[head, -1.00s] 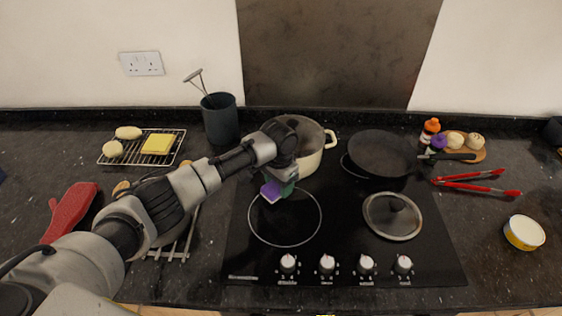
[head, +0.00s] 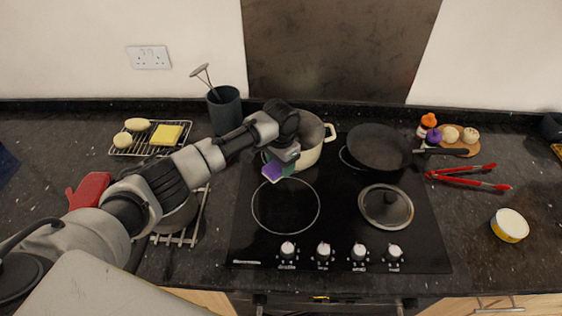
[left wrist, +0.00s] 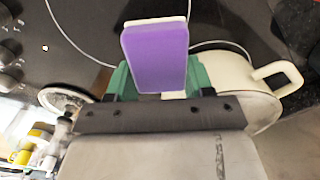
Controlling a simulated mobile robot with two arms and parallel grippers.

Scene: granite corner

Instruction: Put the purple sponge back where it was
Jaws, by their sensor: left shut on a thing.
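The purple sponge (head: 273,171) is held over the hob, in front of the cream pot and above the rear of the front-left burner ring. It also shows close up in the left wrist view (left wrist: 155,56), purple with a pale layer behind. My left gripper (head: 284,163) is shut on it, with green fingers at both sides of the sponge. My right gripper is not in view.
The cream pot (head: 312,150) stands right beside my left gripper. A dark pan (head: 377,150) and a glass lid (head: 386,207) are on the hob (head: 340,225).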

